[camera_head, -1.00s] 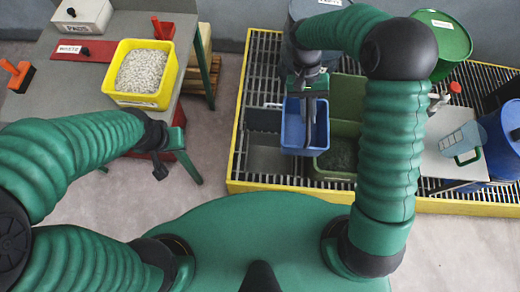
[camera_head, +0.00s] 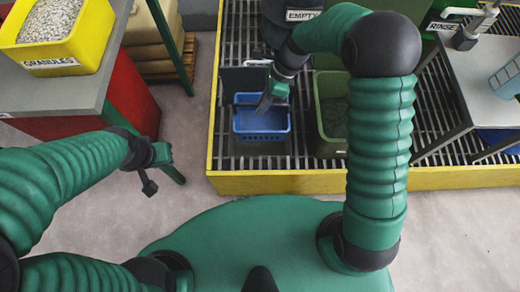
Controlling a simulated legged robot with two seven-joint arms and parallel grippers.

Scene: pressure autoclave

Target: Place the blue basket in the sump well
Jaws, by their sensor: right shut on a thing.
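The blue basket (camera_head: 262,134) is upright at the grated platform, left of the olive-green bin. My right gripper (camera_head: 266,102) reaches down from behind into the basket's open top and is shut on it; the fingertips are partly hidden. The sump well is hidden beneath or behind the basket; a dark grey upright panel (camera_head: 232,80) shows just behind it. I cannot tell how deep the basket sits in the well. My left gripper (camera_head: 150,172) hangs in front of the table leg, away from the basket; its jaws are unclear.
The olive-green bin (camera_head: 322,145) stands close to the basket's right. The yellow platform edge (camera_head: 300,182) runs in front. A grey table with a yellow granules tub (camera_head: 50,66) is at left, and a grey stand (camera_head: 490,90) is at right.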

